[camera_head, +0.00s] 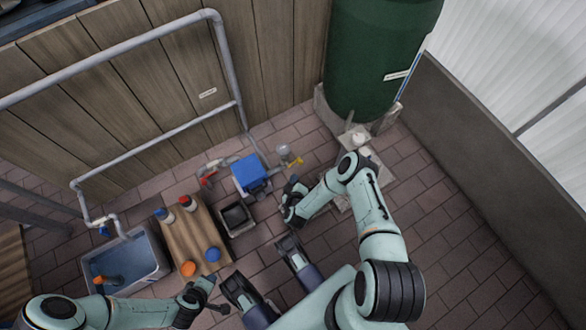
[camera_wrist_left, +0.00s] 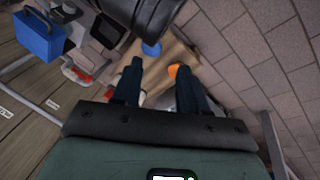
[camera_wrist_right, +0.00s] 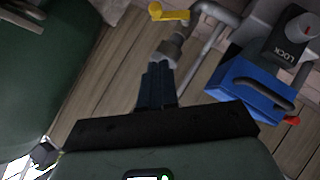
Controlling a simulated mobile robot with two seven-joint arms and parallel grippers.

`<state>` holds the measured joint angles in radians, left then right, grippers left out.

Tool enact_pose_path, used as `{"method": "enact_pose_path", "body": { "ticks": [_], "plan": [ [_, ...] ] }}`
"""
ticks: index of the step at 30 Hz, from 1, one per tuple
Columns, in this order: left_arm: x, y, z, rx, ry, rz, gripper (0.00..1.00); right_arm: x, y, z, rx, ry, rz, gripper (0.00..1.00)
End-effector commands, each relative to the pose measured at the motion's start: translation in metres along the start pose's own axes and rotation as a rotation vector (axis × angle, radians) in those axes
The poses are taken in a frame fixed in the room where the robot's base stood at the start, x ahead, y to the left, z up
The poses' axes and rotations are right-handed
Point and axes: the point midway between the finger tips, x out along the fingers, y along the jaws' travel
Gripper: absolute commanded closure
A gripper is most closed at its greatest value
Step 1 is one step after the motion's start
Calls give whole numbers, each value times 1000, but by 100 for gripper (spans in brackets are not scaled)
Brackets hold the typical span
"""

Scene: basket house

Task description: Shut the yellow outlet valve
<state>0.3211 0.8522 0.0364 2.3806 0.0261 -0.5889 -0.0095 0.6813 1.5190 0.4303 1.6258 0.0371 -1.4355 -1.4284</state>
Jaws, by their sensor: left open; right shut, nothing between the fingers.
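The yellow outlet valve handle (camera_head: 296,161) sits on pipework right of the blue box in the head view. In the right wrist view the yellow handle (camera_wrist_right: 168,13) lies roughly crosswise at the top, beyond a grey pipe fitting. My right gripper (camera_wrist_right: 158,68) is shut and empty; its fingertips appear just short of that fitting, apart from the handle. Whether they touch the fitting I cannot tell. In the head view my right gripper (camera_head: 292,188) is just below the valve. My left gripper (camera_wrist_left: 158,72) is open and empty, above the wooden board.
A blue box (camera_head: 248,172) and a red handle (camera_head: 207,179) stand left of the valve. The wooden board (camera_head: 185,231) holds several capped bottles, beside a water tub (camera_head: 150,258). A green tank (camera_head: 375,60) stands at the back. Brick floor (camera_head: 440,210) at right is clear.

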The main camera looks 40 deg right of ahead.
Motion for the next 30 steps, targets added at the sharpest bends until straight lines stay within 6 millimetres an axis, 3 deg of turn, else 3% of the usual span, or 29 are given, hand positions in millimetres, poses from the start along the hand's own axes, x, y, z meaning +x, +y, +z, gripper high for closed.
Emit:
{"method": "enact_pose_path", "body": {
  "ticks": [4, 16, 22, 30],
  "plan": [
    [16, -7, -11, -6, 33, -8, 57, 25, -1, 3, 2, -2, 3, 100],
    [52, -57, 56, -61, -178, -98, 57, 95, -2, 3, 3, -1, 1, 100],
    [58, -74, 82, -87, -260, -134, 57, 113, -2, 21, 2, -2, -1, 100],
    [60, -82, 95, -99, -301, -151, 57, 121, -1, 29, 1, 1, -2, 100]
  ]
}}
